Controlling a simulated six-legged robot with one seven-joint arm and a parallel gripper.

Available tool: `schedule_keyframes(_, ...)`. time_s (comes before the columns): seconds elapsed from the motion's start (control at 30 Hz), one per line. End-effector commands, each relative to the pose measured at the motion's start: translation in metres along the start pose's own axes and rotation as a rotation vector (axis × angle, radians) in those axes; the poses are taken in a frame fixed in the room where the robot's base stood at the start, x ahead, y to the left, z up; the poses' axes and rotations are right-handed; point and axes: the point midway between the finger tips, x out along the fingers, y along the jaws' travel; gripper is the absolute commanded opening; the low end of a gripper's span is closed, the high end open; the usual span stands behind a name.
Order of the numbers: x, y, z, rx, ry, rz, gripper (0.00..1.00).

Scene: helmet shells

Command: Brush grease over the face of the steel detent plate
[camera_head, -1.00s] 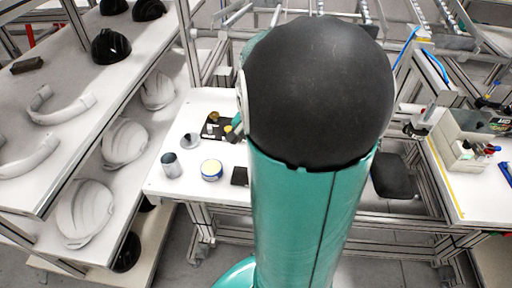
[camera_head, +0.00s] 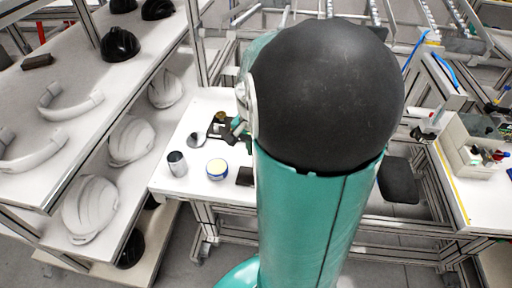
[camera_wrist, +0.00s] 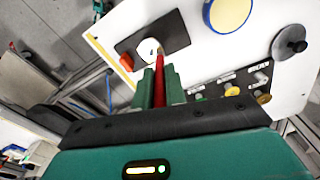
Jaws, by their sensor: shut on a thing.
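My gripper (camera_wrist: 160,86) is shut on a slim red handle (camera_wrist: 159,92) in the wrist view, which I take for the brush. Its far end is beside a white rounded piece (camera_wrist: 147,50) over a dark mat (camera_wrist: 168,30); whether they touch or are one thing I cannot tell. An orange piece (camera_wrist: 126,62) is at the mat's edge. A blue-rimmed tin with a pale yellow top (camera_wrist: 230,12) is beyond; it also shows in the head view (camera_head: 217,169). A grey disc (camera_wrist: 290,42) lies to the right. Which piece is the steel detent plate I cannot tell.
A black board with labels and coloured knobs (camera_wrist: 228,88) is on the white table (camera_head: 205,104), right of my gripper in the wrist view. A dark grey cup (camera_head: 177,163) stands near the tin. Shelves at left hold white helmet shells (camera_head: 90,208) and black ones (camera_head: 120,44).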

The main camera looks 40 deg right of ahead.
Motion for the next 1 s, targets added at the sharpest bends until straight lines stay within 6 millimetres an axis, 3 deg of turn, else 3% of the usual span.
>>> schedule_keyframes(1.0,0.0,0.012,0.014,0.001,0.001,0.0,0.0)
